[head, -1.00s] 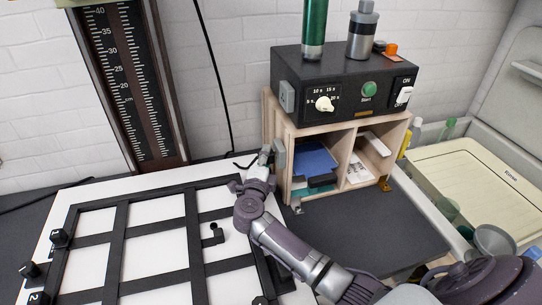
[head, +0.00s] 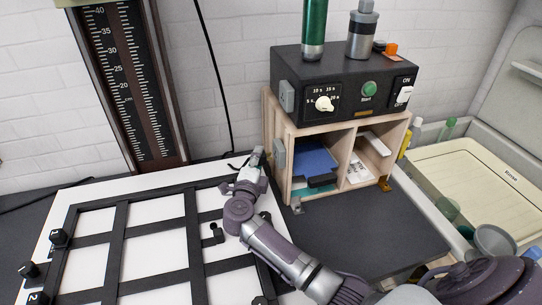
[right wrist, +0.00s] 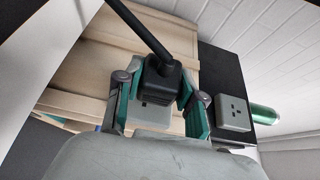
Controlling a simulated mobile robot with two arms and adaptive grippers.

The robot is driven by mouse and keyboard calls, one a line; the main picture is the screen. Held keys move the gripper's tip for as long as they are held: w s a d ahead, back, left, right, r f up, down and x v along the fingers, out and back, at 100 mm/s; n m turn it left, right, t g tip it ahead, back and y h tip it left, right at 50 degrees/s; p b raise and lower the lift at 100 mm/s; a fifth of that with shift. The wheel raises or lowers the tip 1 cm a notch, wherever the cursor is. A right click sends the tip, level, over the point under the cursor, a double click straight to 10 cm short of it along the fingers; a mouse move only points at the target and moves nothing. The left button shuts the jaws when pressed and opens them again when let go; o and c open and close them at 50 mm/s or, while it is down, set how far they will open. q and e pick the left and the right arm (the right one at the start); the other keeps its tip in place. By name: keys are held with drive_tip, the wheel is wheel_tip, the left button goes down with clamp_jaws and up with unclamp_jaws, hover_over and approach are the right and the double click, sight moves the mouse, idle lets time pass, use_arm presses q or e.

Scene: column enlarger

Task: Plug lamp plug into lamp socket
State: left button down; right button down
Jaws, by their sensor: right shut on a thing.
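A black plug (right wrist: 162,76) with a thick black cable sits between the green-lined fingers of my right gripper (right wrist: 156,92), which is shut on it. In the head view my right gripper (head: 257,158) is left of the wooden cabinet, with a visible gap to it. A grey socket (head: 279,156) is on the cabinet's left side; in the right wrist view a grey socket (right wrist: 152,117) shows partly behind the plug. Another grey socket (head: 287,96) is on the left side of the black timer box; it shows clear in the right wrist view (right wrist: 233,111). Neither socket's label is readable. My left gripper is out of view.
The wooden cabinet (head: 345,165) carries the black timer box (head: 343,82), with a green cylinder (head: 314,30) and a grey bottle (head: 362,33) on top. A black-framed easel (head: 193,232) lies left of my arm. A ruled column (head: 127,85) stands behind.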

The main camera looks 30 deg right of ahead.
drive_tip(key=shift+w+a+b, duration=0.2)
drive_tip(key=shift+w+a, duration=0.1)
drive_tip(key=shift+a, duration=0.7)
drive_tip(key=shift+w+a+b, duration=0.2)
drive_tip(key=shift+w+a, duration=0.05)
drive_tip(key=shift+a, duration=0.8)
drive_tip(key=shift+w+a+b, duration=0.2)
drive_tip(key=shift+w+a, duration=0.1)
drive_tip(key=shift+a, duration=0.7)
